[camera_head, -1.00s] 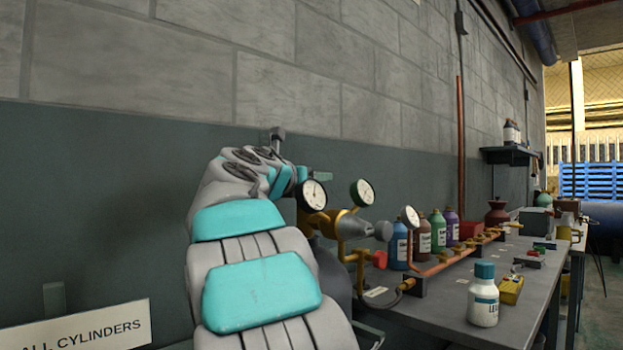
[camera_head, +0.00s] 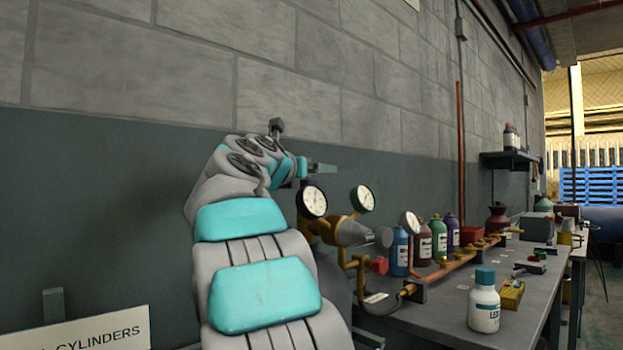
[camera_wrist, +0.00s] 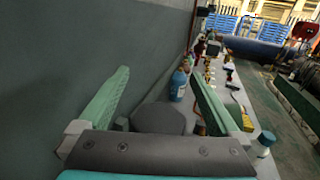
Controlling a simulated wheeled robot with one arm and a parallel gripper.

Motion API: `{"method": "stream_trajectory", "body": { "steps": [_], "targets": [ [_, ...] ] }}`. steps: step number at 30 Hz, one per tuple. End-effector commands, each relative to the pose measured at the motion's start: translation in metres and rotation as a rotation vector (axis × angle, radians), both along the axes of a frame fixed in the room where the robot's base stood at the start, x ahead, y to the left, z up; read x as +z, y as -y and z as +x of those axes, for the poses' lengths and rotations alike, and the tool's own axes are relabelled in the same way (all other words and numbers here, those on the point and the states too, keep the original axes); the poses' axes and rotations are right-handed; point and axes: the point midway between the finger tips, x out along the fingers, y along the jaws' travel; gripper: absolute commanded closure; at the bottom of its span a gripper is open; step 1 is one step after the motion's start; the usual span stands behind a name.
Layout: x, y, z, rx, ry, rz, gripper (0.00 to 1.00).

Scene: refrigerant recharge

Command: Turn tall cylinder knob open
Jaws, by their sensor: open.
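My gripper (camera_wrist: 165,88) is open in the wrist view, its two green fingers spread wide. A dark grey rounded shape (camera_wrist: 160,118) lies low between the fingers. I cannot tell whether it is the tall cylinder's top or its knob, or whether it touches anything. In the head view one green finger (camera_head: 322,168) shows past my wrist, above the brass regulator. The tall grey cylinder (camera_head: 337,285) is mostly hidden behind my arm. Its regulator carries two round gauges (camera_head: 312,201) and a grey knob (camera_head: 383,237). The cylinder's own valve knob cannot be made out.
The bench (camera_head: 445,320) at right holds several coloured bottles (camera_head: 399,251), a copper manifold (camera_head: 455,265), a white bottle with a teal cap (camera_head: 484,302) and a yellow meter (camera_head: 511,296). A wall is close on the left. A cylinder sign (camera_head: 80,335) stands at lower left.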

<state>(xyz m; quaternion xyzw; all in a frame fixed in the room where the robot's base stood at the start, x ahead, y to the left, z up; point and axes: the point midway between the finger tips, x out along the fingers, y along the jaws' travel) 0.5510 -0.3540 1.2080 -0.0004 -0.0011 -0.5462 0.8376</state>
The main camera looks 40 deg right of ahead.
Motion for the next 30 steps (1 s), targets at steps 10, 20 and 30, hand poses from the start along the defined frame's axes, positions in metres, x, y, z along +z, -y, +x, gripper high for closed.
{"method": "stream_trajectory", "body": {
  "steps": [10, 20, 30],
  "targets": [
    [0.009, -0.01, -0.017, -0.001, 0.0, -0.001, 0.01],
    [0.012, -0.03, -0.05, -0.002, 0.001, 0.0, 0.01],
    [0.017, -0.061, -0.097, -0.002, 0.0, 0.0, 0.01]
  ]
}}
